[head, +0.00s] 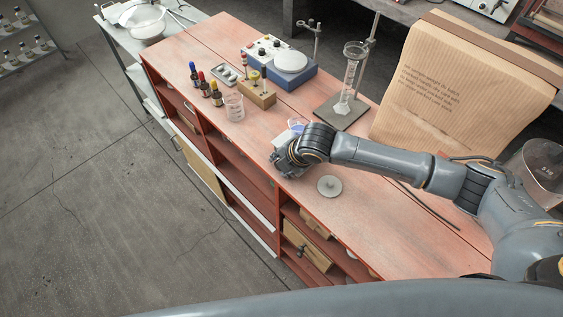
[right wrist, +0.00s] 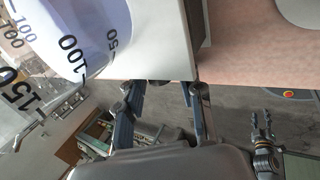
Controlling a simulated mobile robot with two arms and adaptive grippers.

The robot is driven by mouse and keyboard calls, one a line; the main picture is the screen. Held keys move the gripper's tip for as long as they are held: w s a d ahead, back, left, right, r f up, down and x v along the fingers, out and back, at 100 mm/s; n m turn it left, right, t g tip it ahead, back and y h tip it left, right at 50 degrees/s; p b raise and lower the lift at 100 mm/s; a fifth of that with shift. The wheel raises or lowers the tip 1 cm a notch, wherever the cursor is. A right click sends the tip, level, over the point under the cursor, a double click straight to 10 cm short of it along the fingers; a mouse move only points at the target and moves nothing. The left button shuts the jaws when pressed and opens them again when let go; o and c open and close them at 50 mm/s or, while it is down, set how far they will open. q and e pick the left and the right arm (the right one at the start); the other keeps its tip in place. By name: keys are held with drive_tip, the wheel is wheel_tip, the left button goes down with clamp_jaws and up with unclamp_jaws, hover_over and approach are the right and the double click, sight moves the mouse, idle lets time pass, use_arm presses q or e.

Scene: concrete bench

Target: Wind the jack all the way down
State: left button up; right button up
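The jack is mostly hidden behind my right gripper in the head view. In the right wrist view a pale plate (right wrist: 168,40), seemingly its top, shows close up. A graduated beaker with blue liquid (right wrist: 75,35) is on or right beside the plate; its blue also shows in the head view (head: 297,125). My right gripper (right wrist: 162,92) has its fingers apart, just under the plate's edge. A small dark part (right wrist: 157,82), perhaps the jack's knob, shows between the fingertips; contact is unclear. My left gripper (right wrist: 261,118) hangs away over the floor, fingers apart and empty.
A round grey disc (head: 329,187) lies on the bench (head: 375,225) near my right forearm. A stand with a cylinder (head: 342,105), a glass beaker (head: 234,106), dropper bottles (head: 204,86) and a blue hotplate (head: 290,68) stand farther off. The bench's front edge is close to my gripper.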

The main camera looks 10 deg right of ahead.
drive_tip(key=shift+c, duration=0.6)
clamp_jaws()
drive_tip(key=shift+r, duration=0.15)
drive_tip(key=shift+a+r+g+p, duration=0.15)
drive_tip(key=shift+g+p, duration=0.25)
drive_tip(key=shift+p, duration=0.55)
drive_tip(key=shift+w+g+h+p, duration=0.15)
drive_tip(key=shift+g+h+p, duration=0.45)
drive_tip(key=shift+h+p, duration=0.1)
drive_tip(key=shift+w+a+g, duration=0.1)
drive_tip(key=shift+g, duration=0.2)
drive_tip(key=shift+w+a+g+h, duration=0.1)
drive_tip(key=shift+w+g+h, duration=0.05)
drive_tip(key=shift+g+h, duration=0.65)
use_arm(q)
drive_tip(key=shift+w+a+r+b, duration=0.15)
drive_tip(key=shift+r+b, duration=0.3)
drive_tip(key=shift+r, duration=0.75)
use_arm(e)
drive_tip(key=shift+f+g+h, duration=0.2)
drive_tip(key=shift+g+h, duration=0.3)
drive_tip(key=shift+g, duration=0.3)
